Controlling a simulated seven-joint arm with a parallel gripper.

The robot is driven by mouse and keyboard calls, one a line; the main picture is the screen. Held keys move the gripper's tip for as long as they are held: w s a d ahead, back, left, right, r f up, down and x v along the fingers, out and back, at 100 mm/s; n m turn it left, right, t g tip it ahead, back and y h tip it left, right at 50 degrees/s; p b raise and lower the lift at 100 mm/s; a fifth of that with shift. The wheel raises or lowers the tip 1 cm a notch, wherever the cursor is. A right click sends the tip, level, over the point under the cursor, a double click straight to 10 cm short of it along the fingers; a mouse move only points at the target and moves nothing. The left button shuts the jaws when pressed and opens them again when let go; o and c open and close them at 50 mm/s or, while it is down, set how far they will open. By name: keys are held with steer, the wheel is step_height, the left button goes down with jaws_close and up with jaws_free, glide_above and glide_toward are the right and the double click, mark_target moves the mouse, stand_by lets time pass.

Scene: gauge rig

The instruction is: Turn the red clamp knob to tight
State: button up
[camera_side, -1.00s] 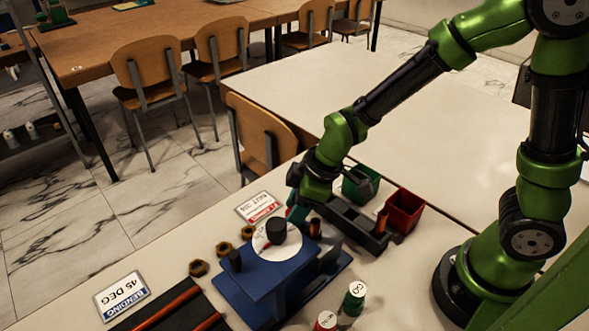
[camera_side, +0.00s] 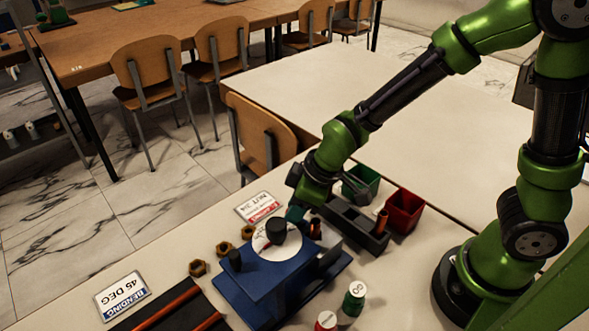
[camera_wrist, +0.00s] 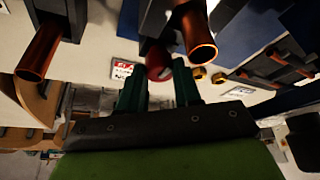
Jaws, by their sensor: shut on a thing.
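The red clamp knob (camera_wrist: 158,66) shows in the wrist view, dark and round, between the tips of my gripper's teal fingers (camera_wrist: 157,88). My gripper is shut on it. In the side view my gripper (camera_side: 297,213) is low at the far side of the blue rig (camera_side: 262,276), and the red knob is hidden there. The rig carries a white dial (camera_side: 265,245) with a red mark and black knobs on top. A copper pipe (camera_wrist: 196,35) shows close to the red knob in the wrist view. I cannot read how tight the knob is.
A dark block (camera_side: 352,226) stands right of my gripper, with a green bin (camera_side: 361,188) and a red bin (camera_side: 404,209) behind it. Brass nuts (camera_side: 198,268) and a sign (camera_side: 258,208) lie left of the rig. Two small bottles (camera_side: 353,299) stand in front.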

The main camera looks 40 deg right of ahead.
steer(key=m+h, duration=0.1)
steer(key=m, duration=0.2)
steer(key=shift+s+a+t, duration=0.1)
steer(key=shift+a+t, duration=0.05)
steer(key=shift+t, duration=0.25)
steer(key=shift+m+h, duration=0.7)
steer(key=shift+m, duration=1.1)
steer(key=o, duration=0.7)
steer(key=shift+o, duration=0.2)
steer(key=v, duration=1.7)
steer(key=shift+f, duration=0.1)
